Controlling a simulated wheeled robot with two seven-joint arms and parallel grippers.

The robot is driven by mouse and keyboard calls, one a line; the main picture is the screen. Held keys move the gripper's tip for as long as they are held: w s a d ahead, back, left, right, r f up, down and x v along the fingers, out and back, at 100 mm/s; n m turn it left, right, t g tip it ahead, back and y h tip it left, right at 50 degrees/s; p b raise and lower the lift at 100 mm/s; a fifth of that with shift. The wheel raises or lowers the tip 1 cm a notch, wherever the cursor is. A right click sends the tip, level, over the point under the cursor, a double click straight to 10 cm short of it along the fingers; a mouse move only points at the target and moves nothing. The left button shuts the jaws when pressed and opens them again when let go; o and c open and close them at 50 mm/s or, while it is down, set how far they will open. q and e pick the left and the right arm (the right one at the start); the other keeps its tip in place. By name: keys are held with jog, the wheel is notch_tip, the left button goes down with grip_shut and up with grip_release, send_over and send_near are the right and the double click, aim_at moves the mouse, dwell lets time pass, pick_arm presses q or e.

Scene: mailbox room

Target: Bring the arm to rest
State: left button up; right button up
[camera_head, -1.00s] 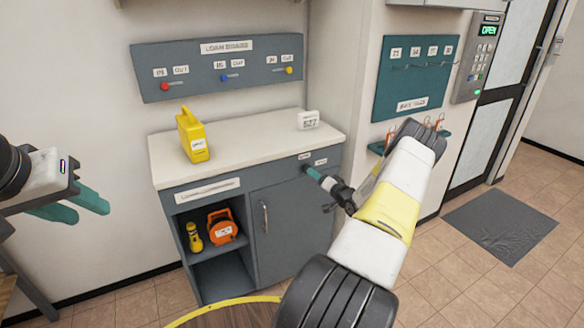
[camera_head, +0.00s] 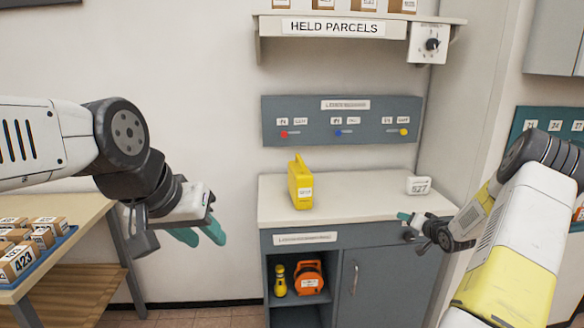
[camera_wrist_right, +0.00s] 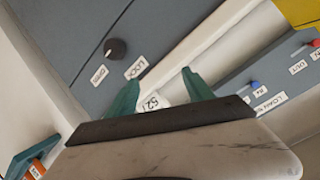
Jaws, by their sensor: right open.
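My right arm (camera_head: 520,235) reaches in from the right towards the front right of the grey cabinet. Its gripper shows in the wrist view (camera_wrist_right: 160,88) with two teal fingers apart and nothing between them. In the head view one teal fingertip shows near the worktop's front edge, and the rest is mostly hidden by the wrist. A dark round knob (camera_wrist_right: 116,49) with small labels is on the grey front, clear of the fingers. My left gripper (camera_head: 203,237) hangs in the air left of the cabinet, its teal fingers apart and empty.
The cabinet's white worktop (camera_head: 350,208) carries a yellow case (camera_head: 300,186) and a white 527 block (camera_head: 419,186). A shelf (camera_head: 350,20) with parcels is above. A table with boxes (camera_head: 35,240) stands left, below my left arm.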

jog(key=s+a+r+n+g+h, duration=0.1)
jog(key=s+a+r, duration=0.35)
jog(key=r, duration=0.25)
jog(key=s+a+r+n+g, duration=0.1)
jog(key=s+a+r, duration=0.2)
jog(key=a+r, duration=0.3)
jog(key=s+a+r+n+g+h, duration=0.15)
jog(key=s+a+r, duration=0.25)
jog(key=r, duration=0.4)
jog(key=s+a+r+g+y, duration=0.1)
jog(key=s+a, duration=0.4)
jog(key=s, duration=0.4)
jog(key=s+a+r+n+g+y, duration=0.1)
jog(key=s+a, duration=0.4)
jog(key=s, duration=0.5)
jog(key=s+a+r+n+g+y, duration=0.1)
jog(key=s+a, duration=0.4)
jog(key=s, duration=0.5)
jog(key=shift+s+r+g+y, duration=0.2)
jog(key=shift+g+y, duration=0.25)
jog(key=shift+n, duration=0.25)
